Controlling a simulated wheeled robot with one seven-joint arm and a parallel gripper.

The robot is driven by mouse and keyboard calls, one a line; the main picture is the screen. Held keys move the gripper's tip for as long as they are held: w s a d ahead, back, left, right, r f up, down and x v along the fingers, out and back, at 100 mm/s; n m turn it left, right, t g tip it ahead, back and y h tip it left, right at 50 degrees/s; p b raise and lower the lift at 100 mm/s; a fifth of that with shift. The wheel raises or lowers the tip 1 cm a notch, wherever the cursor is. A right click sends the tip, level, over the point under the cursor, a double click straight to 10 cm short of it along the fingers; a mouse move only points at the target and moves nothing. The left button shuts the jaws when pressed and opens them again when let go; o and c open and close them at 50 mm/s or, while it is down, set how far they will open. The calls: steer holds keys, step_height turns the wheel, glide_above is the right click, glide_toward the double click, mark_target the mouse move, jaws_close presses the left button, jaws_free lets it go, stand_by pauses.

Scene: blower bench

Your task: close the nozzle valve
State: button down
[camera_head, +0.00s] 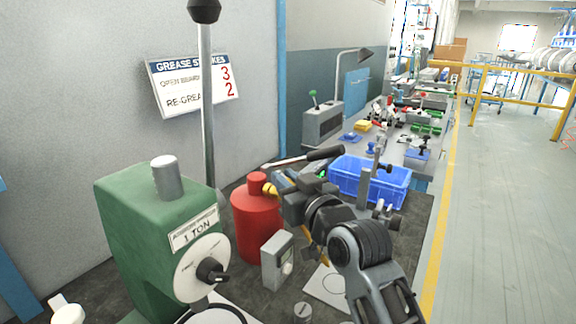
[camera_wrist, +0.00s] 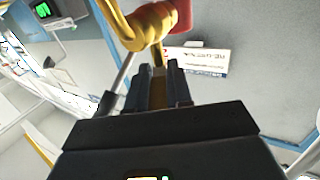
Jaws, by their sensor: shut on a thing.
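A red canister (camera_head: 257,228) stands on the dark bench in the head view, and its red end shows in the wrist view (camera_wrist: 184,14). The yellow nozzle valve (camera_head: 270,189) sticks out from its upper right side. The valve's yellow body (camera_wrist: 145,25) fills the top of the wrist view, with a narrow yellow lever (camera_wrist: 158,88) running down from it. My gripper (camera_wrist: 156,85) is shut on this lever, one finger on each side. In the head view my gripper (camera_head: 280,184) meets the valve from the right, and the wrist hides part of the lever.
A green press (camera_head: 145,225) with a dial and tall lever stands left of the canister. A grey box (camera_head: 277,258) stands in front. A black-handled rod (camera_head: 325,153) lies behind my gripper, near a blue crate (camera_head: 358,185). A sign (camera_head: 193,82) hangs on the wall.

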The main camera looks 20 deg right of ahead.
steer(key=shift+a+r+m+h+p, duration=0.1)
steer(key=shift+a+m+h+p, duration=0.3)
steer(key=shift+h, duration=0.4)
steer(key=m+h+b, duration=0.2)
steer(key=h, duration=0.1)
steer(key=m+h+b, duration=0.1)
steer(key=h, duration=0.1)
steer(key=shift+a+f+b, duration=0.3)
steer(key=shift+b, duration=0.1)
steer(key=shift+r+m+g+h+b, duration=0.15)
steer(key=shift+m+g+h+b, duration=0.15)
steer(key=shift+m+h+b, duration=0.35)
steer(key=c, duration=1)
jaws_free()
steer(key=shift+a, duration=0.1)
steer(key=shift+b+v, duration=0.55)
steer(key=shift+v, duration=3.3)
